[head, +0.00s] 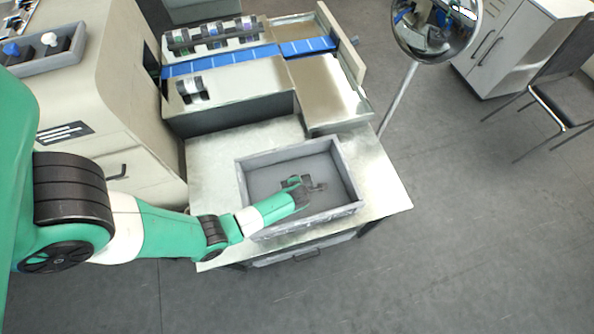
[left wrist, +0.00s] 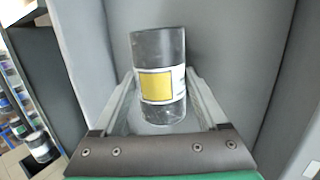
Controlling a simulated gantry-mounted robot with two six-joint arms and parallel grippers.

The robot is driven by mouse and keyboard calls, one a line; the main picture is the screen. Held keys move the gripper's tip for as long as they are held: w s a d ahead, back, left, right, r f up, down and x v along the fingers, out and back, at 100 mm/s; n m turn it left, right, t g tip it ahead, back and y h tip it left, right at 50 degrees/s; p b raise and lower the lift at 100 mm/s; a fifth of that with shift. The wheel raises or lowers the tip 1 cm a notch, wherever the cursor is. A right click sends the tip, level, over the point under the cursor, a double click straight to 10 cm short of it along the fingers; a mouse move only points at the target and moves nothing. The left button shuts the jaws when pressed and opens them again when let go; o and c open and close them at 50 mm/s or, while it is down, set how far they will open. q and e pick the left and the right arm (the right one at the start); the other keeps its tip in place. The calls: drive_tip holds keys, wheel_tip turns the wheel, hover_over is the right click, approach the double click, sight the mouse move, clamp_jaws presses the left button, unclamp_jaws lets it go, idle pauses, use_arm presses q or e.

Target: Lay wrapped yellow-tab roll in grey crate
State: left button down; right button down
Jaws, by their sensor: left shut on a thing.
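The grey crate (head: 350,172) stands on the metal table, with its floor empty apart from the area under my gripper. My left gripper (head: 306,186) reaches into or just over the crate's middle from the left. In the left wrist view, my left gripper (left wrist: 160,90) is shut on the yellow-tab roll (left wrist: 158,48), a dark cylinder with a white band and a yellow square facing the camera. Grey crate walls (left wrist: 85,45) surround it. I cannot tell whether the roll touches the crate floor. In the head view, the gripper mostly hides the roll. My right gripper is not in view.
The wrapping machine with a blue belt (head: 245,60) stands behind the crate. Several rolls sit in a rack (head: 212,36) behind the belt, and another roll pair (head: 191,88) sits in front. A round mirror (head: 436,25) on a pole stands right. Bare table (head: 385,185) lies right of the crate.

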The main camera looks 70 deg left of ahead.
use_arm(q)
drive_tip(key=shift+f+b, duration=0.3)
drive_tip(key=shift+f, duration=0.3)
unclamp_jaws()
drive_tip(key=p+v, duration=0.5)
drive_tip(key=v, duration=0.6)
drive_tip(key=shift+r+p, duration=0.3)
drive_tip(key=shift+p, duration=0.1)
drive_tip(key=shift+w+d, duration=0.1)
drive_tip(key=shift+d, duration=0.05)
